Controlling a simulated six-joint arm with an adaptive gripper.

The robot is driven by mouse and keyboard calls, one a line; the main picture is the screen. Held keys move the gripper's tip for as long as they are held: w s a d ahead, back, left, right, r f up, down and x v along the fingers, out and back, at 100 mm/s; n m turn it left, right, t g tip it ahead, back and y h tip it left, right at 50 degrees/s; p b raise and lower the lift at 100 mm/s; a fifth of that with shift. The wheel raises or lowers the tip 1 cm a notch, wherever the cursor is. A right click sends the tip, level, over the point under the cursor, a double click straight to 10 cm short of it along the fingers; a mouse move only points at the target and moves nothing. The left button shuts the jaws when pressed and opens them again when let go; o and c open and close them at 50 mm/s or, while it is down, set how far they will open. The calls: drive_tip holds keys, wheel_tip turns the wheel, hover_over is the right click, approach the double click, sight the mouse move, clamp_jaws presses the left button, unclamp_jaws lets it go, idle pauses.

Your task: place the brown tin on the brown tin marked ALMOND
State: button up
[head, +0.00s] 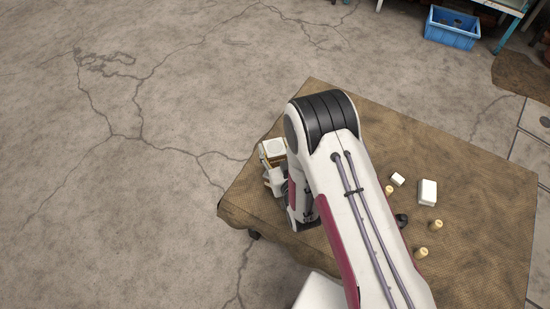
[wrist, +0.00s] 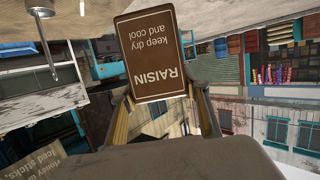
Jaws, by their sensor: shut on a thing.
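A brown tin (wrist: 155,60) marked RAISIN, with "keep dry and cool" in white letters, fills the upper middle of the wrist view. Its lettering appears upside down. My gripper (wrist: 162,108) is shut on it, with a finger at either side of its lower part. In the head view my gripper (head: 274,178) is at the table's left edge, partly hidden by my arm. A small pale-topped box shape shows just above it there, too small to read. No tin marked ALMOND can be made out in either view; my arm covers much of the table.
The cloth-covered table (head: 480,170) bears a white box (head: 428,192), a smaller white block (head: 397,179), several cream cylinders (head: 435,225) and a dark object (head: 401,220), right of my arm. A blue crate (head: 452,30) stands on the floor beyond. The table's far part is bare.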

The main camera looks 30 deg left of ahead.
drive_tip(key=shift+f, duration=0.6)
drive_tip(key=shift+f, duration=0.15)
drive_tip(key=shift+f, duration=1.9)
drive_tip(key=shift+f, duration=0.15)
drive_tip(key=o, duration=1.4)
drive_tip(key=v, duration=1.2)
